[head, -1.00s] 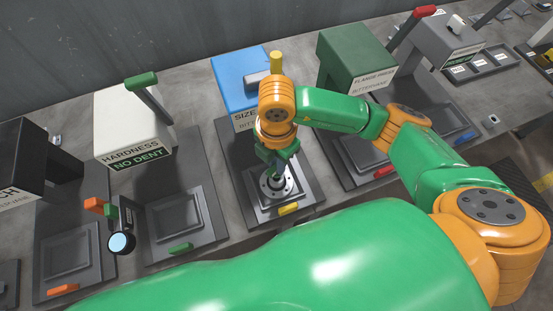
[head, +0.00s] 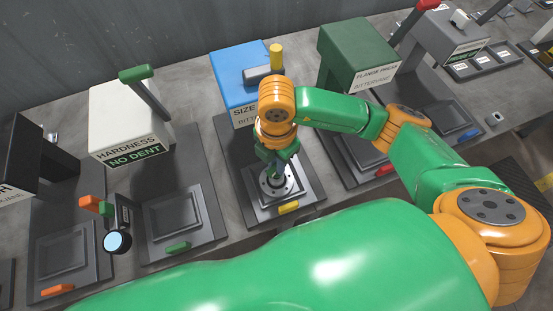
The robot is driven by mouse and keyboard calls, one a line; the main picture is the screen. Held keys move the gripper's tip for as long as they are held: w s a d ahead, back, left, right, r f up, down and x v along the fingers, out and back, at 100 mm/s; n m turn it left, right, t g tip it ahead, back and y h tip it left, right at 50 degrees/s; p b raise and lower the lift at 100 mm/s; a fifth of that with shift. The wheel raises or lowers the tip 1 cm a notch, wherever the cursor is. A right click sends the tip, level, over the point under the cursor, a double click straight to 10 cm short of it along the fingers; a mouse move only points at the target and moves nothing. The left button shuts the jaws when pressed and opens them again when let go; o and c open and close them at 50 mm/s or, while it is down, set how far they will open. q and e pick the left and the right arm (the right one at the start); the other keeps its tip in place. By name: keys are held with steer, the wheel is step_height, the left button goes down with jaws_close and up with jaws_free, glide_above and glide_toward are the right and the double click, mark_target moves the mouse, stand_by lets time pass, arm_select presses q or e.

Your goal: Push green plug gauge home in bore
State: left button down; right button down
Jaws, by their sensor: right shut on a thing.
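My right gripper (head: 276,171) points down over a round metal flange part (head: 287,187) with bolt holes, at the blue SIZE station. The flange part lies on the grey fixture plate (head: 301,196) there. The gripper is shut on a slim thing in line with the flange's dark central bore (head: 273,183). I take it to be the plug gauge, but the wrist and fingers hide most of it. I cannot tell how deep it sits in the bore.
The white HARDNESS station (head: 125,115) stands to the left and the green FLANGE PRESS (head: 355,55) to the right, each with an empty plate. A round lens-like disc (head: 117,242) is at lower left. My arm covers the lower right.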

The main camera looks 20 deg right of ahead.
steer(key=shift+f+b, duration=1.05)
steer(key=shift+f, duration=0.2)
steer(key=c, duration=0.8)
jaws_free()
steer(key=shift+o, duration=0.2)
step_height(320, 180, up, 7)
steer(key=shift+r, duration=0.1)
